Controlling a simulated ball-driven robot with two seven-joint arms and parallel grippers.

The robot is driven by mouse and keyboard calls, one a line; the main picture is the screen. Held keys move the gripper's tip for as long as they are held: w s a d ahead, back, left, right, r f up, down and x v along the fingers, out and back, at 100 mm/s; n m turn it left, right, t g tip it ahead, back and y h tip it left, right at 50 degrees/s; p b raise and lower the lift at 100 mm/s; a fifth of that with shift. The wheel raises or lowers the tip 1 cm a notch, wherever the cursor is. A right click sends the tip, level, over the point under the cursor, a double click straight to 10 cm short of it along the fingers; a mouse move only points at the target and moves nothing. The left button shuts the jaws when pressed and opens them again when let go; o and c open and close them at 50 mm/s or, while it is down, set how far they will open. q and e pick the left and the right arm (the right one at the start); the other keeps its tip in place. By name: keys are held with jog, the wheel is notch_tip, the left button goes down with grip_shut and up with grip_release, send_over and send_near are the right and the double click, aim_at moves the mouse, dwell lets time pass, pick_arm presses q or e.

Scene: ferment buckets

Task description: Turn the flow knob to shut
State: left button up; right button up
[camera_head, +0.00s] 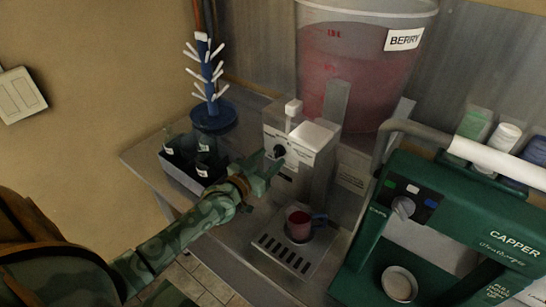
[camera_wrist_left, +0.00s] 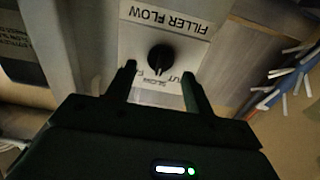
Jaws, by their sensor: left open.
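The flow knob (camera_head: 279,151) is a black dial on the front of the grey filler unit (camera_head: 316,135). In the left wrist view the knob (camera_wrist_left: 160,58) sits on a white plate (camera_wrist_left: 186,24) reading "FILLER FLOW", upside down, with smaller wording partly hidden by my finger. My left gripper (camera_wrist_left: 160,78) is open, its fingertips just short of the knob and to either side of it. I see no contact. In the head view my left gripper (camera_head: 262,172) is right by the knob. My right gripper is not in view.
A mug (camera_head: 299,226) of red liquid stands on the drip tray (camera_head: 284,247) below. The tub labelled BERRY (camera_head: 350,60) is behind. A green capper (camera_head: 450,225) stands right. A crate of dark bottles (camera_head: 190,165) and a blue bottle tree (camera_head: 211,90) are left.

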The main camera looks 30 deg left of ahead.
aim_at(278, 152)
pick_arm(q)
jog(key=shift+w, duration=1.15)
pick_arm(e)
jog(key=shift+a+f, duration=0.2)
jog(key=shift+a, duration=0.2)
pick_arm(q)
jog(key=c, duration=1)
jog(key=shift+o, duration=0.2)
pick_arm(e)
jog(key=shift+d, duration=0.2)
